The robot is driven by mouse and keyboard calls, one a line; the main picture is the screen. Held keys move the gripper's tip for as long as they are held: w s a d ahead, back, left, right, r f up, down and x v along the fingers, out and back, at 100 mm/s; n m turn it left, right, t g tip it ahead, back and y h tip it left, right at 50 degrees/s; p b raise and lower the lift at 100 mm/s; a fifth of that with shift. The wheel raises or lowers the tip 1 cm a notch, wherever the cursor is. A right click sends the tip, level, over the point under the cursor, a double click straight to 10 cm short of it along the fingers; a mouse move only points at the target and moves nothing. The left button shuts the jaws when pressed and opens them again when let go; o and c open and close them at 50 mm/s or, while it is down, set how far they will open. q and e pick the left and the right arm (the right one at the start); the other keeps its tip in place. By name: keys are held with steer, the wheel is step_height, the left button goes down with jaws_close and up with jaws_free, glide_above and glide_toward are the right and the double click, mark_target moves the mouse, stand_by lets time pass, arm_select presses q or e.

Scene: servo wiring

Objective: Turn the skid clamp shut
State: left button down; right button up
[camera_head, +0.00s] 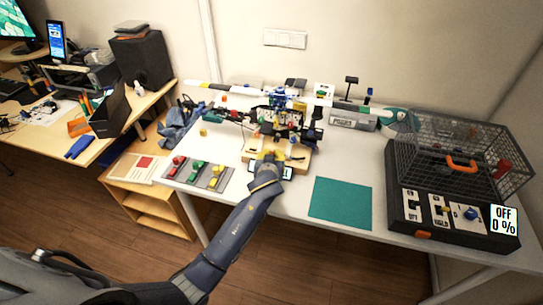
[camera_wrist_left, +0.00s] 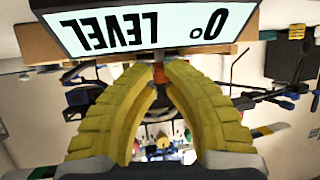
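My left gripper (camera_head: 268,158) has yellow fingers and reaches to the front edge of the wooden stand (camera_head: 299,165), below the drone (camera_head: 285,122). In the left wrist view its fingertips (camera_wrist_left: 160,70) nearly meet, with a small reddish-brown piece (camera_wrist_left: 159,74) between them, just below the level display. This piece looks like part of the skid clamp; the fingers hide most of it, and its turn angle cannot be read. The level display (camera_wrist_left: 150,30) reads 0° upside down in that view. My right gripper is not in view.
A grey tray with red, green and yellow blocks (camera_head: 197,173) lies left of the stand. A green mat (camera_head: 340,202) lies to the right. Thin rods and wires surround the drone.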

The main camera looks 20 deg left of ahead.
arm_select(q)
steer(key=shift+a, duration=0.25)
stand_by(0.3)
steer(key=shift+m, duration=0.4)
steer(key=c, duration=2.2)
jaws_free()
steer(key=shift+h, duration=0.6)
steer(key=c, duration=1.3)
jaws_free()
steer(key=shift+d, duration=0.1)
steer(key=v, duration=1.2)
steer(key=shift+c, duration=0.5)
